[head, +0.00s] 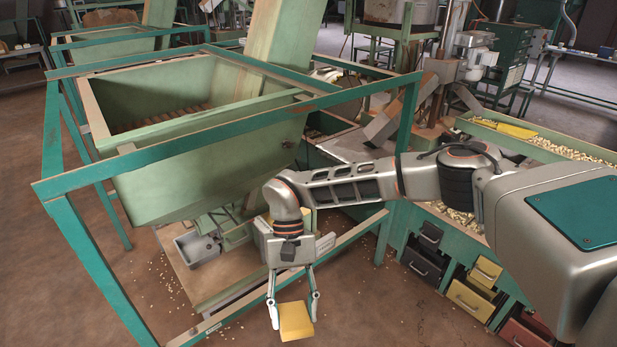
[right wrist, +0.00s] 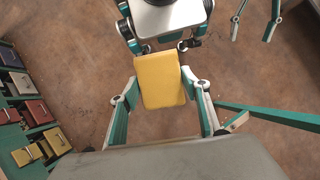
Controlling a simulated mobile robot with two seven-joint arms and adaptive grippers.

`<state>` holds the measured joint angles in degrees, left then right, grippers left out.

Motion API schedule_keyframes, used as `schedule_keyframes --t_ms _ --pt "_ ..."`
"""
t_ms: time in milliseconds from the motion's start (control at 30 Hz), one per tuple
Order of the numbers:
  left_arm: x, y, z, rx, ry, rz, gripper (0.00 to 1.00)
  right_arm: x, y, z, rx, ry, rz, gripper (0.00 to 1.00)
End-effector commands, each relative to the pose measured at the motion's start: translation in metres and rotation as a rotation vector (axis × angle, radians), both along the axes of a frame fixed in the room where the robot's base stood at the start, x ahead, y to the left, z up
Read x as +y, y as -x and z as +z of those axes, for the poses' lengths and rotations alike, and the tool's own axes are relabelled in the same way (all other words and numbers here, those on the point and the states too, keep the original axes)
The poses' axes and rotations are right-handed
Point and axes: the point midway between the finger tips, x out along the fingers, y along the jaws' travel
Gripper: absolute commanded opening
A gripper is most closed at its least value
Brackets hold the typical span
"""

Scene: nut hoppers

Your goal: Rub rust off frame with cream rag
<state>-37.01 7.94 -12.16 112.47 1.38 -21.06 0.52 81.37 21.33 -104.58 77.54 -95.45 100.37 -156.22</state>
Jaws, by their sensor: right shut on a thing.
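My right gripper (head: 294,312) hangs fingers-down in front of the hopper frame and is shut on a yellow, block-like thing. This yellow pad (head: 296,322) also shows between the fingers in the right wrist view (right wrist: 160,80). It looks more yellow than cream, and I cannot tell whether it is cloth. The teal metal frame (head: 150,160) surrounds a green hopper and has brownish worn patches along its bars. The pad is apart from the frame. My left gripper (right wrist: 254,27) shows in the right wrist view, at the top right, its fingers apart and empty.
The green hopper (head: 210,178) stands inside the frame. A bench with coloured drawers (head: 470,300) is at the right, with a nut-filled tray (head: 545,147) on top. Scattered nuts lie on the brown floor. The floor at the front left is clear.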

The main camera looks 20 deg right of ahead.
Motion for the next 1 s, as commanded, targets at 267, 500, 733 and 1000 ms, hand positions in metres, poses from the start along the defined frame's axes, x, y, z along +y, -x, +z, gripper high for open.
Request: schedule_keyframes --t_ms 267,500,733,1000 --pt "0.000 0.002 0.002 0.004 -0.001 0.000 0.63 0.110 -0.026 0.067 0.185 -0.156 -0.240 0.25" --pt "0.000 0.004 0.003 0.008 -0.001 -0.001 0.63 0.159 -0.055 0.134 0.310 -0.355 -0.537 0.25" --pt "0.000 0.003 0.005 0.006 -0.002 -0.002 0.63 0.172 -0.094 0.201 0.368 -0.619 -0.873 0.25" --pt "0.000 0.001 0.010 0.002 -0.002 -0.002 0.63 0.120 -0.172 0.279 0.285 -1.063 -1.332 0.25"
